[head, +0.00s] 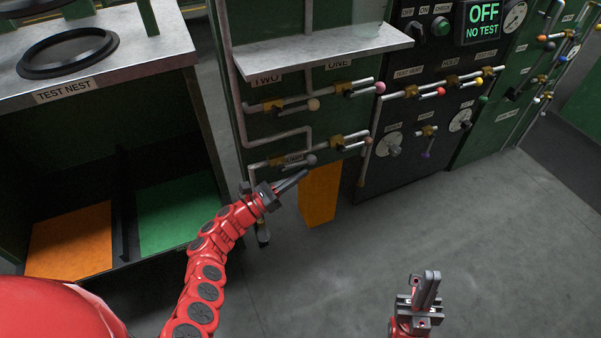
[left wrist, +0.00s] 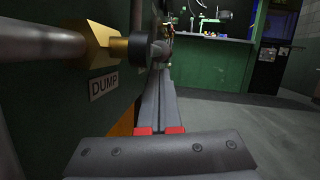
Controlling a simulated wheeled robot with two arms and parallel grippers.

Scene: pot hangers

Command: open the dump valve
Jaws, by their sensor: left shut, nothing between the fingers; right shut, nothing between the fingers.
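The dump valve has a brass body (head: 277,161) on the lower pipe of the green panel. Its lever ends in a dark grey ball knob (head: 311,160). In the left wrist view the brass body (left wrist: 97,46) is at the upper left above a DUMP label (left wrist: 103,84), with the dark knob (left wrist: 160,51) right ahead of the fingers. My left gripper (head: 305,172) is shut and empty, its tips just below the knob; I cannot tell whether they touch. It also shows in the left wrist view (left wrist: 160,72). My right gripper (head: 431,277) is shut and empty over the floor.
Other valves with coloured knobs sit above and to the right, including a beige knob (head: 313,104) and a dark knob (head: 368,140). A metal shelf (head: 325,48) juts out above. An orange chute (head: 320,196) is below the valves. The test nest bench (head: 150,55) stands left. The floor is clear.

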